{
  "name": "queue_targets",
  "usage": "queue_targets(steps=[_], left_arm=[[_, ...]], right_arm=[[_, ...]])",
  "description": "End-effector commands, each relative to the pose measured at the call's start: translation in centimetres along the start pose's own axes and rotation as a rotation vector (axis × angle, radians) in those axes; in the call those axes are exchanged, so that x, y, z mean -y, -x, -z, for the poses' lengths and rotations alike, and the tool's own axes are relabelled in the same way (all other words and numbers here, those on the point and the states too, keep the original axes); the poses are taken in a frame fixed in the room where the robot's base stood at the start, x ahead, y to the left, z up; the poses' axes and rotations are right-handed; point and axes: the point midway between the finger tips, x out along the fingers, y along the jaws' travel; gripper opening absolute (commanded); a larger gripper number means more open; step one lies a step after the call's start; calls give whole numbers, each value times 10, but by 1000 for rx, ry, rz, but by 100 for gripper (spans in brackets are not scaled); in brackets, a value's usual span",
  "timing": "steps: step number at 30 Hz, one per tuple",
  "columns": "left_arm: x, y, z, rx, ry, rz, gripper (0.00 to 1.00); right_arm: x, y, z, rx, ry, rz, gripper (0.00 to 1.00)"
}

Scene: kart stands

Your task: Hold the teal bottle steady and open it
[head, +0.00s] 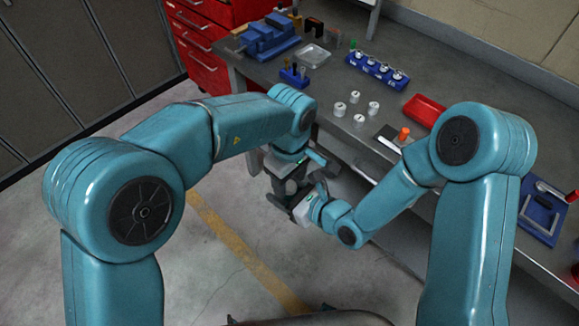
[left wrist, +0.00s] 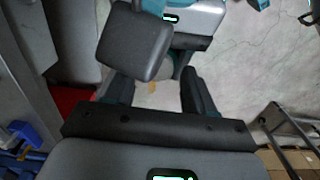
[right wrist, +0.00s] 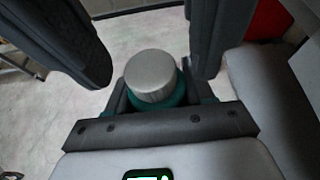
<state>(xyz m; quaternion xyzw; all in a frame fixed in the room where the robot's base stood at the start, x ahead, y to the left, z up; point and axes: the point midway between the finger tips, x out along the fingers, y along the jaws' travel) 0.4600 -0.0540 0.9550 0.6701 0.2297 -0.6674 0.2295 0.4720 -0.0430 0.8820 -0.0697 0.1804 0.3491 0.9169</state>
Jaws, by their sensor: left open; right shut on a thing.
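The teal bottle (right wrist: 182,98) with its silver cap (right wrist: 151,76) shows in the right wrist view, cap end towards the camera. My right gripper (right wrist: 158,100) is shut on the bottle's body. My left gripper (head: 287,184) is open in the head view, close to my right gripper. Its two dark fingers appear in the right wrist view on either side of the cap, with a visible gap to it. In the left wrist view the left fingers (left wrist: 155,88) stand apart, and a dark block of the other gripper covers much of the space ahead. The bottle is hidden in the head view.
The grippers are in front of the grey workbench (head: 320,88), over open floor. On the bench are several white cylinders (head: 357,107), a red tray (head: 424,111), a blue rack (head: 376,70) and a blue vise-like block (head: 268,37). A red drawer cabinet (head: 200,50) stands behind.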

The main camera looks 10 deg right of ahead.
Motion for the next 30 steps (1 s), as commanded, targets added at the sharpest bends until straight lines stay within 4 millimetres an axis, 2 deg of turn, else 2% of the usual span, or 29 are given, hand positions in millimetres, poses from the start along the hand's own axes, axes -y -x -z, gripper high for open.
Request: queue_targets(steps=[4, 11, 12, 17, 23, 30], left_arm=[[0, -10, 0, 0, 0, 0, 54], [0, -11, 0, 0, 1, -1, 54], [0, -11, 0, 0, 1, -1, 51], [0, -11, 0, 0, 1, -1, 0], [0, -10, 0, 0, 17, -1, 0], [0, -10, 0, 0, 270, 0, 0]], right_arm=[[0, 0, 0, 1, 0, 0, 0], [0, 0, 0, 1, 0, 0, 0], [0, 0, 0, 1, 0, 0, 0], [0, 0, 0, 1, 0, 0, 0], [0, 0, 0, 1, 0, 0, 0], [0, 0, 0, 1, 0, 0, 0]])
